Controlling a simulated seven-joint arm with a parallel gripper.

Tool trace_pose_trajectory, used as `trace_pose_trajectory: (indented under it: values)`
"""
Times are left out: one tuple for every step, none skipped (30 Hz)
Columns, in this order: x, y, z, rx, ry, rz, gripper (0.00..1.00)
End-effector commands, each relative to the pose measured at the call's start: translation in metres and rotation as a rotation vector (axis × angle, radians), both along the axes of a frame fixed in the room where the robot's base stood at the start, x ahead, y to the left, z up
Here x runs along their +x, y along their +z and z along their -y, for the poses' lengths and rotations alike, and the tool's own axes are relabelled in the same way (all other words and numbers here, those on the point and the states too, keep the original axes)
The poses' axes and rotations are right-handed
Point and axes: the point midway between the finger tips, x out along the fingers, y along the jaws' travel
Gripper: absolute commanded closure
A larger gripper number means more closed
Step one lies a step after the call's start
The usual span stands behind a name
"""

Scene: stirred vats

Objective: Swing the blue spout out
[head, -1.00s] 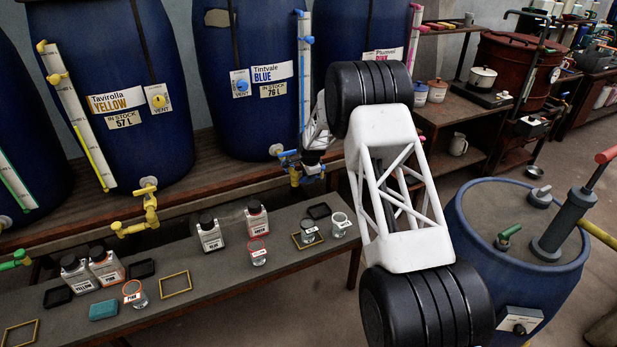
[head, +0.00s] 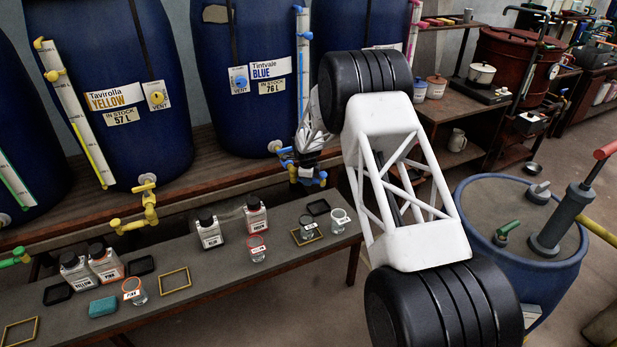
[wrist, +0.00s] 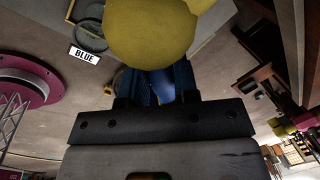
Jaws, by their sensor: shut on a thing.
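The blue spout (head: 318,179) hangs below the outlet of the Tintvale Blue vat (head: 252,100), over the bench's back edge. My gripper (head: 306,165) is at the spout and shut on it, with the arm coming in from the right. In the wrist view, a blue part (wrist: 157,88) shows between my dark fingers, and a large rounded yellow part (wrist: 150,35) sits just beyond, hiding much of the grip. A glass jar (head: 307,227) stands in a yellow frame on the bench, close in front of the spout; a BLUE label (wrist: 85,54) shows beside a jar in the wrist view.
The bench (head: 225,268) carries several bottles, jars and trays, among them a BLUE bottle (head: 209,233) left of the spout. The yellow tap (head: 148,205) is farther left. A blue drum (head: 520,250) stands right of my arm.

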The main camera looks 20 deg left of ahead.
Motion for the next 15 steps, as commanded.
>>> trace_pose_trajectory:
  values:
    - [-0.003,-0.001,0.000,-0.001,-0.036,-0.002,1.00]
    - [-0.005,-0.001,0.000,-0.002,-0.059,-0.001,1.00]
    - [-0.006,0.000,0.000,-0.001,-0.092,0.000,1.00]
    - [-0.008,0.000,0.000,0.000,-0.117,0.000,1.00]
    - [-0.009,0.000,0.000,0.000,-0.142,0.000,1.00]
    - [-0.012,0.000,0.000,-0.001,-0.175,-0.001,1.00]
    - [-0.013,-0.001,0.000,-0.001,-0.199,-0.001,1.00]
    - [-0.015,-0.001,0.000,-0.001,-0.225,-0.001,1.00]
    - [-0.017,-0.001,0.000,-0.001,-0.260,-0.002,1.00]
    - [-0.018,-0.001,-0.001,-0.002,-0.285,-0.002,1.00]
    - [-0.019,0.000,-0.001,-0.001,-0.310,-0.001,1.00]
    - [-0.021,0.000,-0.002,-0.001,-0.343,0.000,1.00]
    - [-0.023,0.000,-0.002,-0.001,-0.368,0.000,1.00]
    - [-0.024,-0.001,-0.002,0.000,-0.393,-0.001,1.00]
    - [-0.026,0.000,-0.003,-0.001,-0.423,-0.001,1.00]
